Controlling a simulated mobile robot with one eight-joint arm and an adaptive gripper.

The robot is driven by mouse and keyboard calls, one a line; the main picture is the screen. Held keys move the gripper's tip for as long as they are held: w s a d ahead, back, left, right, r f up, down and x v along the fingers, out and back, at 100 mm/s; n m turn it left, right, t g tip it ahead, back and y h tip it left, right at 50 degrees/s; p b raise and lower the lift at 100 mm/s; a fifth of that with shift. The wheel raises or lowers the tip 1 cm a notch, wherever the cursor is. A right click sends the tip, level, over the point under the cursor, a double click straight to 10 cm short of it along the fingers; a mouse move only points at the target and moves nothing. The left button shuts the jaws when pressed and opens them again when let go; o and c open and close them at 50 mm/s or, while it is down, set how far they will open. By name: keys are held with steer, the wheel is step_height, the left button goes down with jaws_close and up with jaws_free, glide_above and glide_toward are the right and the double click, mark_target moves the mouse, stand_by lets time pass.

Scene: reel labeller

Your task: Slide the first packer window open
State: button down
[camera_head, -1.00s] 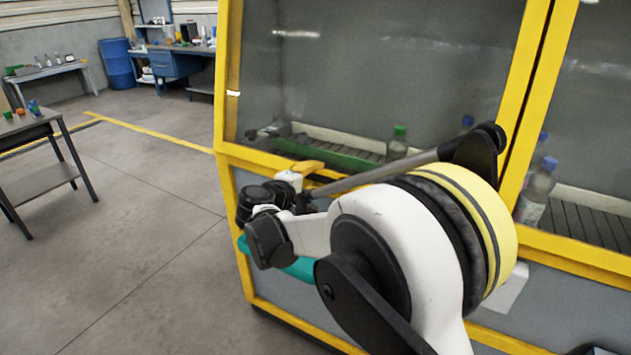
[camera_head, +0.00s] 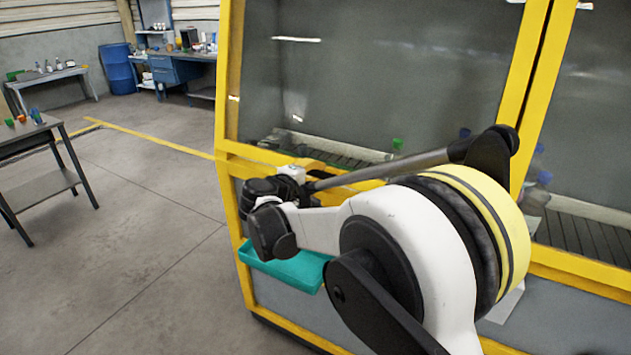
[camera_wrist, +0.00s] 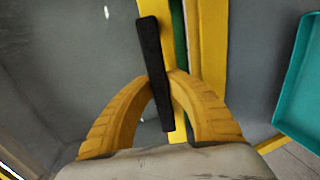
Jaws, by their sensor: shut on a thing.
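The first packer window (camera_head: 350,85) is a large grey pane in a yellow frame on the machine's left side. Its black bar handle (camera_wrist: 150,45) sits on the yellow lower rail (camera_wrist: 168,15) in the wrist view. My gripper (camera_wrist: 158,82) is shut on this handle, one yellow finger on each side of it. A narrow gap with a green strip (camera_wrist: 180,45) shows between the rail and the fixed yellow frame (camera_wrist: 208,45). In the head view my gripper (camera_head: 308,164) is at the window's lower edge, and my arm hides the handle.
A teal tray (camera_head: 285,268) juts out below the window and also shows at right in the wrist view (camera_wrist: 305,85). Bottles with green and blue caps stand behind the panes. A dark table (camera_head: 45,175) stands at left; the floor between is clear.

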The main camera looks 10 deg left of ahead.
steer(key=w+r+p, duration=0.2)
steer(key=r+p, duration=0.2)
steer(key=r, duration=0.5)
steer(key=w+d+r+p, duration=0.1)
steer(key=w+r+p, duration=0.1)
steer(key=r+p, duration=0.3)
steer(key=w+d+r+p, duration=0.1)
steer(key=r+p, duration=0.4)
steer(key=r, duration=0.8)
steer(key=shift+w, duration=0.75)
steer(key=c, duration=1.3)
jaws_free()
steer(key=shift+s, duration=0.1)
glide_toward(338, 66)
steer(key=v, duration=0.6)
